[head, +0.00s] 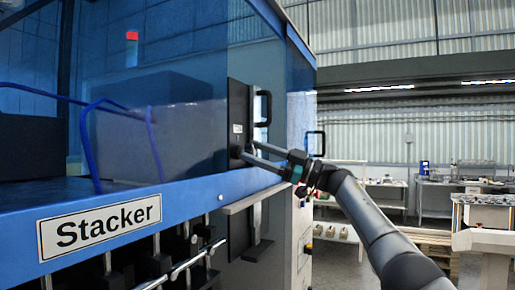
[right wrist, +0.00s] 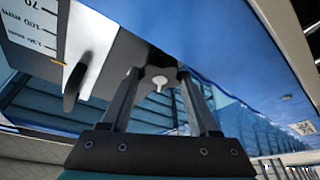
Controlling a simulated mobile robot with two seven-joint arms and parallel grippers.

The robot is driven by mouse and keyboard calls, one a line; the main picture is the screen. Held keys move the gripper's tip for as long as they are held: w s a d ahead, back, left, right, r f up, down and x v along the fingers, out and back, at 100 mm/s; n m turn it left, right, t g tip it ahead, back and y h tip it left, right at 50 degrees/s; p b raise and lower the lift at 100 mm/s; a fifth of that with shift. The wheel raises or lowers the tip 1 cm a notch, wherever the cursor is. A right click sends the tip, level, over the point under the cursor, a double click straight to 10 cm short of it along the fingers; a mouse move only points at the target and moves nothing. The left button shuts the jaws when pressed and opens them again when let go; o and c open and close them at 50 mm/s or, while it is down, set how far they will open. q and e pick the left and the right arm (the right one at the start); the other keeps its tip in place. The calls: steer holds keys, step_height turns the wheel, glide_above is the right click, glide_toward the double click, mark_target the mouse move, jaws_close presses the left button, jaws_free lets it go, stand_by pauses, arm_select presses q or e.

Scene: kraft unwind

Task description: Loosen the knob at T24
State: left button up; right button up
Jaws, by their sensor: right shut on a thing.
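My right gripper (head: 247,152) reaches in from the right in the head view, its two long fingers at a dark upright panel (head: 239,105) on the blue machine. Its fingertips are at a small dark knob (head: 236,152) on that panel, below a small pale label (head: 238,128) too small to read. In the right wrist view the gripper (right wrist: 163,72) has its fingers a little apart, shut on the knob, which is mostly hidden at the tips. A small pale stemmed piece (right wrist: 159,81) shows between the fingers. My left gripper is not in view.
A black handle (head: 263,108) stands right of the panel. The "Stacker" sign (head: 99,226) is on the front rail, above several black clamps. In the right wrist view a millimetre scale (right wrist: 37,28) and a dark lever (right wrist: 76,82) are at left. Workbenches stand far right.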

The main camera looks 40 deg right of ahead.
steer(key=shift+n+g, duration=0.3)
steer(key=shift+n, duration=0.5)
steer(key=o, duration=1)
steer(key=shift+c, duration=0.2)
steer(key=o, duration=0.4)
steer(key=shift+w+a, duration=0.1)
steer(key=shift+w, duration=0.05)
steer(key=shift+b+v, duration=2)
steer(key=shift+v, duration=5.7)
steer(key=shift+w+f, duration=0.1)
steer(key=shift+f, duration=0.05)
